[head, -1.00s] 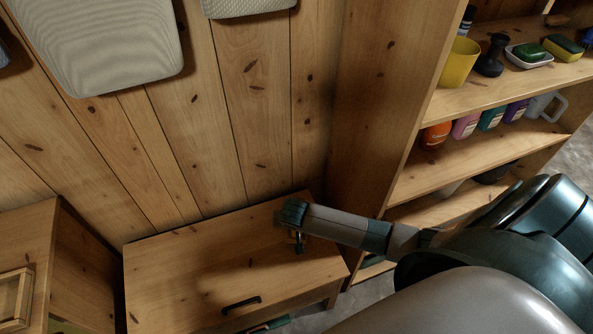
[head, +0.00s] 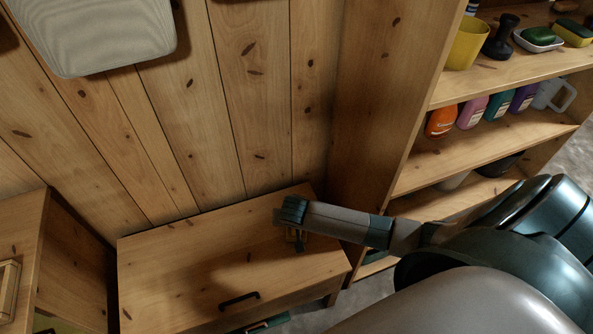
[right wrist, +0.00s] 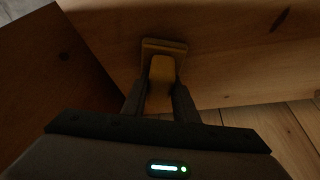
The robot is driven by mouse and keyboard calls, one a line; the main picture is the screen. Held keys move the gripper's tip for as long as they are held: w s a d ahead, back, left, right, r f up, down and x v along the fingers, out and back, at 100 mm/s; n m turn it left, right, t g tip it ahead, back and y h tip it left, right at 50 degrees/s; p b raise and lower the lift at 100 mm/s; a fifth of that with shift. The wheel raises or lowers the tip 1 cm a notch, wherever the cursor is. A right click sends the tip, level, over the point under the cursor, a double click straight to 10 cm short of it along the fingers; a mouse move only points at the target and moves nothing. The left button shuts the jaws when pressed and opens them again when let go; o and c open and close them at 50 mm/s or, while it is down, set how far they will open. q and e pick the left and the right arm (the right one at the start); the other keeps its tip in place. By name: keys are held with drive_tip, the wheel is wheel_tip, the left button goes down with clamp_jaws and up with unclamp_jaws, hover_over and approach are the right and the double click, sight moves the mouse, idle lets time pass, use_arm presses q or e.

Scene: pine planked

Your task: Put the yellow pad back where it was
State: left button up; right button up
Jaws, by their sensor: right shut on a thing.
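My right gripper (head: 297,240) reaches in from the right and is over the top of the low wooden cabinet (head: 190,260), near its back right part. It is shut on a small yellowish thing, which I take for the yellow pad (right wrist: 162,68). In the right wrist view the pad sits between the two fingers, with a wider flat end beyond the fingertips. It is dim there, and I cannot tell whether the pad touches the wood. In the head view my gripper mostly hides it. My left gripper is not in view.
An open shelf unit (head: 440,195) stands at the right with a yellow cup (head: 467,43), a dark stamp-like thing (head: 501,37), a soap dish (head: 537,39), a yellow-green sponge (head: 573,33) and several bottles. Another wooden cabinet (head: 22,230) is at the left. The low cabinet's left top is clear.

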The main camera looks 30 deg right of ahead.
drive_tip(key=shift+f, duration=0.2)
drive_tip(key=o, duration=1)
drive_tip(key=shift+o, duration=0.2)
drive_tip(key=shift+v, duration=0.8)
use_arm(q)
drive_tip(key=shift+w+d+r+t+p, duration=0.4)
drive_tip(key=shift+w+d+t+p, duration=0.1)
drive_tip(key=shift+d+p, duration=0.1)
use_arm(e)
drive_tip(key=v, duration=1)
drive_tip(key=shift+r, duration=0.45)
